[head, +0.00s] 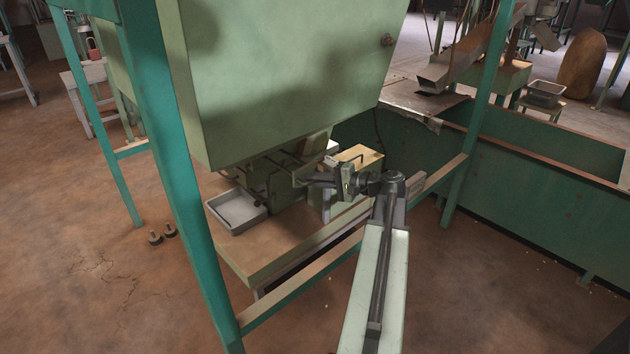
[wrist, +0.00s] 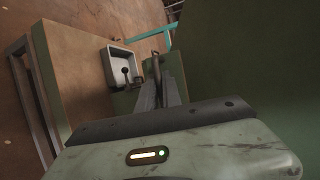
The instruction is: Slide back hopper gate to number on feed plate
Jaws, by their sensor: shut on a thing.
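The large pale green hopper (head: 285,75) hangs in its teal frame and fills the upper middle of the head view. Under it is a green gate mechanism with thin dark rods (head: 275,165). My gripper (head: 304,181) reaches in from the right below the hopper. In the wrist view my gripper (wrist: 160,82) is shut on a slim upright metal piece, which looks like the gate handle (wrist: 156,62). The fingers and hopper hide most of the gate. I cannot make out the feed plate or any number on it.
A grey tray (head: 237,212) sits on the wooden bench (head: 245,255), left of the mechanism; it also shows in the wrist view (wrist: 120,66). A teal post (head: 190,180) stands at left. A green wall (head: 520,195) runs along the right. Open floor lies left.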

